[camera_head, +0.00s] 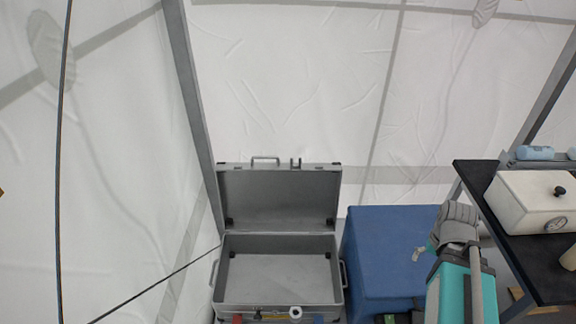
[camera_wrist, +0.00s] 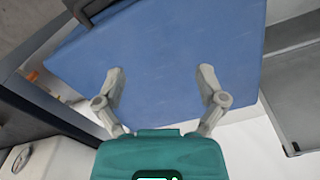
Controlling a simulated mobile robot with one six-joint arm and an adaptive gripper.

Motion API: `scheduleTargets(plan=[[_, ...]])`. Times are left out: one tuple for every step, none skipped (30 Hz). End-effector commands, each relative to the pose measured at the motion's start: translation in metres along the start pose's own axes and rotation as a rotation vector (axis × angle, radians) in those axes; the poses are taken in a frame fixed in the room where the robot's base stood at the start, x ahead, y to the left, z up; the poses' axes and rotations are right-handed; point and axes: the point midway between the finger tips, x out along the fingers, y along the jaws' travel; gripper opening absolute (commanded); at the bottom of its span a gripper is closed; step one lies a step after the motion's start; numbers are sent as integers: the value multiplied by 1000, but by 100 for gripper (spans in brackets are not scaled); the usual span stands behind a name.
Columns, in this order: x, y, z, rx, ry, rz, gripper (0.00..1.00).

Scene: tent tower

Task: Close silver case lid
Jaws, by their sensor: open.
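The silver case (camera_head: 282,280) stands open at the lower middle of the head view. Its lid (camera_head: 278,197) is raised nearly upright at the back, with a handle on its top edge. The inside looks empty apart from small items along the front edge. My gripper (camera_wrist: 161,75) is open and empty in the wrist view, with its fingers spread over the blue box. Part of the grey case (camera_wrist: 297,95) shows at the right edge of that view, apart from the fingers. My teal and grey arm is right of the case in the head view; the fingertips are not clear there.
A blue box (camera_head: 388,250) stands just right of the case. A dark table (camera_head: 541,262) with a white box (camera_head: 533,199) is at the far right. White tent walls and a grey pole (camera_head: 190,90) are behind. A dark cord (camera_head: 62,150) hangs at left.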

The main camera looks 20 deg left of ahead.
Motion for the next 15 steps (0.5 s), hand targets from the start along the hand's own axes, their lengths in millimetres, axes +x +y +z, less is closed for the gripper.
scheduleTargets(plan=[[2, -2, -2, -1, 3, -8, 68], [3, -5, -4, -1, 6, -16, 63], [4, -8, -7, -2, 11, -28, 55], [6, -12, -10, -2, 15, -40, 50], [8, -16, -12, -3, 20, -56, 44], [10, -22, -17, -4, 28, -80, 37], [12, -28, -22, -4, 36, -101, 31], [14, -35, -26, -4, 44, -125, 26], [17, -44, -33, -4, 54, -161, 18], [19, -53, -38, -4, 64, -190, 13], [21, -62, -44, -3, 73, -222, 7], [23, -75, -52, -1, 85, -266, 0], [25, -84, -58, 2, 95, -301, 0], [26, -94, -64, 4, 104, -338, 0], [27, -108, -71, 8, 116, -389, 0]])
